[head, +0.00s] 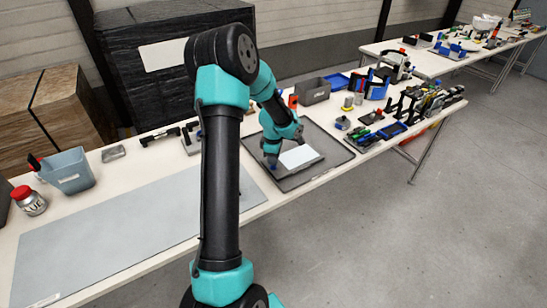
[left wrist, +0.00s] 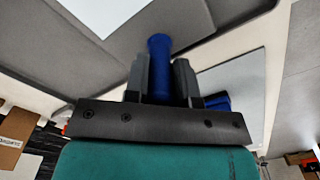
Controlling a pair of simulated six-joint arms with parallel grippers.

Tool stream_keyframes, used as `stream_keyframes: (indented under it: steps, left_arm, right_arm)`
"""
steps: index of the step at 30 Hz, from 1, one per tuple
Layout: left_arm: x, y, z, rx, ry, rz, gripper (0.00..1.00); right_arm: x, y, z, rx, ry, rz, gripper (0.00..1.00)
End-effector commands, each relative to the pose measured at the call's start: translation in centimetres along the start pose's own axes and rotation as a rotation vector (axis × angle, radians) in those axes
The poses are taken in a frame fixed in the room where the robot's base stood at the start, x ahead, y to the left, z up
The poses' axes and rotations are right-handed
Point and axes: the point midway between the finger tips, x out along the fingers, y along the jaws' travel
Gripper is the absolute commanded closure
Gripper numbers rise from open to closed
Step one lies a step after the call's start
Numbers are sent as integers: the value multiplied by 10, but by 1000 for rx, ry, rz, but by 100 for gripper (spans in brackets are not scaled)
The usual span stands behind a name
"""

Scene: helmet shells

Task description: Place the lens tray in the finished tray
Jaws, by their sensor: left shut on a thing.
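The lens tray appears to be the grey tray with a white sheet (head: 300,157) in the head view; part of it shows at the top of the left wrist view (left wrist: 105,12). My left gripper (head: 271,160) is at its left end. In the left wrist view, my left gripper's fingers (left wrist: 160,72) are shut on a blue upright handle (left wrist: 159,50), which seems to belong to the lens tray. The finished tray appears to be the dark flat tray (head: 335,150) under it. I cannot tell whether the lens tray touches its floor. My right gripper is not in view.
A grey mat (head: 120,235) lies clear on the table's left part. A blue-grey bin (head: 68,172) and a red-lidded jar (head: 29,200) stand at the far left. A grey box (head: 313,91) and several tools stand behind and right of the dark tray.

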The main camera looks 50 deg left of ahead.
Motion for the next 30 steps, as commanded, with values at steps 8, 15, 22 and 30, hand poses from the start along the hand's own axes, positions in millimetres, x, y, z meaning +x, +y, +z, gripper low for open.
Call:
stream_keyframes:
  steps: [8, 15, 22, 30]
  left_arm:
    - [1, 0, 0, 0, 0, 0, 54]
    - [1, 0, 0, 0, 0, 0, 50]
    - [-9, 1, 0, -1, 0, 2, 50]
    - [-51, 1, 0, 0, 0, 4, 50]
  right_arm:
    - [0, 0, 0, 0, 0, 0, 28]
    - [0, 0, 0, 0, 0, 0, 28]
    - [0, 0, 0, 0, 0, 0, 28]
    - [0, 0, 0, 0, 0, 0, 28]
